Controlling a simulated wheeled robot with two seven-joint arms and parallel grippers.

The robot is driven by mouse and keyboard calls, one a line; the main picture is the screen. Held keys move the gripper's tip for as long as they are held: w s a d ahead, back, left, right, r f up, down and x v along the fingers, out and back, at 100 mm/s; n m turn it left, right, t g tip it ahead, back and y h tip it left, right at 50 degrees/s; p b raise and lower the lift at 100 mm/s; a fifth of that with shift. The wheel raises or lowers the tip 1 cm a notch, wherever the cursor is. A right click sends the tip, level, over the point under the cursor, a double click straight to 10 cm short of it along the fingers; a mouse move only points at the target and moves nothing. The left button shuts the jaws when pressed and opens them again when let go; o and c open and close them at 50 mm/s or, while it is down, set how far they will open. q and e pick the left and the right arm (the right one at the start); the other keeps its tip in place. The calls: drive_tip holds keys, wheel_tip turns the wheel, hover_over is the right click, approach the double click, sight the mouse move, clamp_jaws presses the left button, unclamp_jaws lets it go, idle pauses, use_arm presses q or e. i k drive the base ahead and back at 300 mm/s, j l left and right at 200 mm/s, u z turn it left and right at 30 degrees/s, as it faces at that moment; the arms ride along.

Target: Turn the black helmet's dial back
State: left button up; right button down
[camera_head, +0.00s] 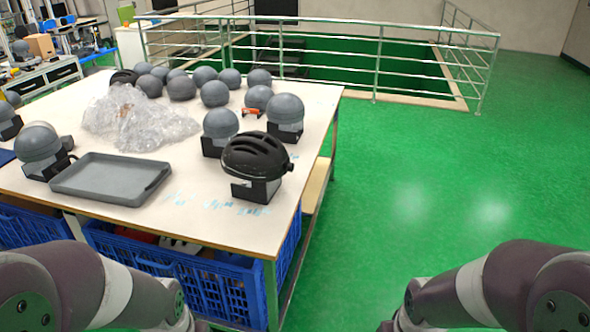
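The black helmet (256,155) sits on a small dark stand with a pale label (254,189), near the front right corner of the table (205,229). Its shell has long vents. Its dial cannot be made out from here. My two arms come in at the bottom left and bottom right, well short of the helmet. Both grippers are below the picture's lower edge and do not show.
Several grey head forms (221,123) stand behind and left of the helmet. A grey tray (112,177) and crumpled clear plastic (130,112) lie to the left. A blue crate (205,284) is under the tabletop. Green floor at right is clear up to a railing (377,62).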

sight(290, 166)
drive_tip(key=i+l+z, duration=0.1)
drive_tip(key=i+l, duration=0.15)
drive_tip(key=i, duration=0.15)
drive_tip(key=i+l+z, duration=0.1)
drive_tip(key=i, duration=0.3)
drive_tip(key=i+l, duration=0.3)
drive_tip(key=i+l+z, duration=0.15)
drive_tip(key=i, duration=0.35)
